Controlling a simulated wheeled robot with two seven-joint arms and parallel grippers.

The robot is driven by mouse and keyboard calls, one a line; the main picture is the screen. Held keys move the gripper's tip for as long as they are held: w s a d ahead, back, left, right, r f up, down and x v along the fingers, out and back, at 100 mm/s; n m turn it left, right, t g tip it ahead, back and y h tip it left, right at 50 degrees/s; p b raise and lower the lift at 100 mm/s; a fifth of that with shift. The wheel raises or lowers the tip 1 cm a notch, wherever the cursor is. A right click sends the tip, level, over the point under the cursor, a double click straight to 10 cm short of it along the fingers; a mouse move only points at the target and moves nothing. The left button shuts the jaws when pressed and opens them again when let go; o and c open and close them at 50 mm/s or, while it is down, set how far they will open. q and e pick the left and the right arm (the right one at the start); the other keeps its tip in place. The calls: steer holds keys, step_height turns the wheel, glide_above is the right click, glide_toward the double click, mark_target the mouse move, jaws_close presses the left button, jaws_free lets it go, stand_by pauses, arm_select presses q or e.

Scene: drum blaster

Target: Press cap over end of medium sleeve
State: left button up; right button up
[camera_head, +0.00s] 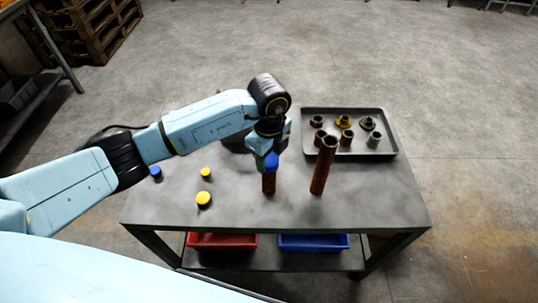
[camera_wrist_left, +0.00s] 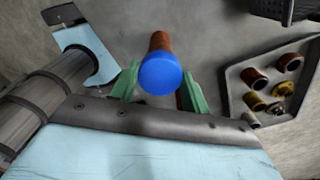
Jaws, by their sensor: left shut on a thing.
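A blue cap (camera_head: 271,161) is at the top end of the rust-brown medium sleeve (camera_head: 269,185), which stands upright on the table. My left gripper (camera_head: 267,154) points down over the sleeve, with its green fingers shut on the cap. In the left wrist view the blue cap (camera_wrist_left: 160,75) lies between the green fingers (camera_wrist_left: 158,88), and the sleeve (camera_wrist_left: 160,42) extends behind it. The cap covers the sleeve's end there, so I cannot tell how far it is seated. My right gripper is not in view.
A taller brown sleeve (camera_head: 323,166) stands close on the right. A dark tray (camera_head: 351,111) with several fittings lies at the back right. Two yellow caps (camera_head: 204,199) and another blue cap (camera_head: 156,172) lie on the left. The table's (camera_head: 370,200) front right is clear.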

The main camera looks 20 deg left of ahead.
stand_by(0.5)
arm_select(q)
steer(key=shift+f, duration=0.4)
steer(key=shift+f, duration=0.15)
stand_by(0.4)
stand_by(0.5)
steer(key=shift+f, duration=0.3)
stand_by(0.4)
steer(key=shift+f, duration=0.1)
